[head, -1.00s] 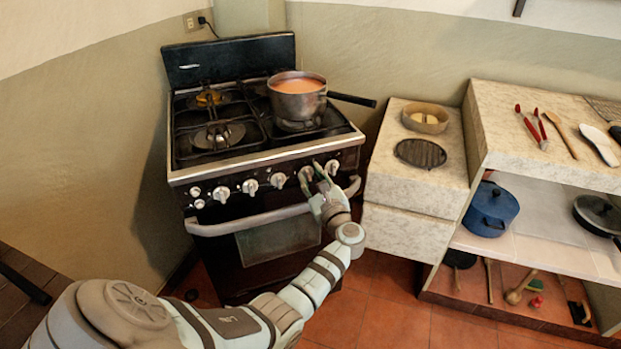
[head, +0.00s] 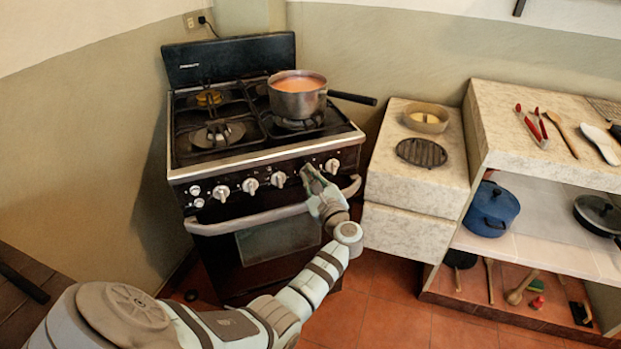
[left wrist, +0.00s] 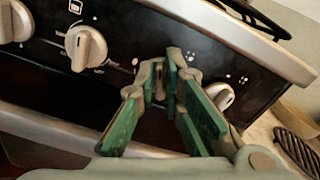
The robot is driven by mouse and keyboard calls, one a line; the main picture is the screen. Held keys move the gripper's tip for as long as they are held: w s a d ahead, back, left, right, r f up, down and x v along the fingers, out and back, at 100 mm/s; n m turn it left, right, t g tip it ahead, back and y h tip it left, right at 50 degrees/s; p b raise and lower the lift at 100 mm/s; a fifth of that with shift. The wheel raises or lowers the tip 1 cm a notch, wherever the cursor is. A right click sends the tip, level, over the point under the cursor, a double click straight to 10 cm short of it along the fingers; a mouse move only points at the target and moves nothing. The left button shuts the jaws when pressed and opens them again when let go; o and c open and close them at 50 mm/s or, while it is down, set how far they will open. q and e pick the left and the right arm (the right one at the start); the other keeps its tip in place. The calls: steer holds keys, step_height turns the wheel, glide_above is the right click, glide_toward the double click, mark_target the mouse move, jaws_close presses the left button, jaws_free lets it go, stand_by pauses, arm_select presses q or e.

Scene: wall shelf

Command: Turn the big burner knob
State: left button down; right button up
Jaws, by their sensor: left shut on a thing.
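The stove's front panel (head: 235,189) carries a row of pale knobs. My left gripper (head: 308,172) is at the second large knob from the right end of the row. In the left wrist view its green fingers (left wrist: 168,76) are closed on that knob (left wrist: 160,84), which they mostly hide. Another knob (left wrist: 85,46) stands clear to the left of the fingers. The rightmost knob (left wrist: 222,96) shows partly behind the right finger. I cannot tell the gripped knob's turn angle. My right gripper is in neither view.
The oven handle bar (head: 265,217) runs below the knobs, close to my gripper. A counter (head: 384,185) with a bowl (head: 426,121) and round grate (head: 421,152) stands right.

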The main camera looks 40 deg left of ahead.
arm_select(q)
steer(key=shift+s+a+f+n+b, duration=0.1)
steer(key=shift+f+n+b, duration=0.1)
steer(key=shift+n+b, duration=1.3)
steer(key=shift+s+f+n+b, duration=0.2)
steer(key=shift+n+b, duration=0.55)
steer(key=shift+n, duration=1.5)
steer(key=shift+s+a+f+n+b, duration=0.1)
steer(key=shift+f+n+b, duration=0.1)
steer(key=shift+n+b, duration=1.3)
arm_select(e)
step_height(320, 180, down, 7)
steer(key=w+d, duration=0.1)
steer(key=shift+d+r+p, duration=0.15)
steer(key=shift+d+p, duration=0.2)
steer(key=shift+p, duration=0.05)
arm_select(q)
steer(key=shift+n, duration=0.55)
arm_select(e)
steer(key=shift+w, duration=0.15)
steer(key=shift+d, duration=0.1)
arm_select(q)
steer(key=c, duration=1.7)
jaws_free()
steer(key=shift+w+r, duration=0.1)
steer(key=v, duration=0.7)
steer(key=shift+d, duration=0.3)
jaws_close()
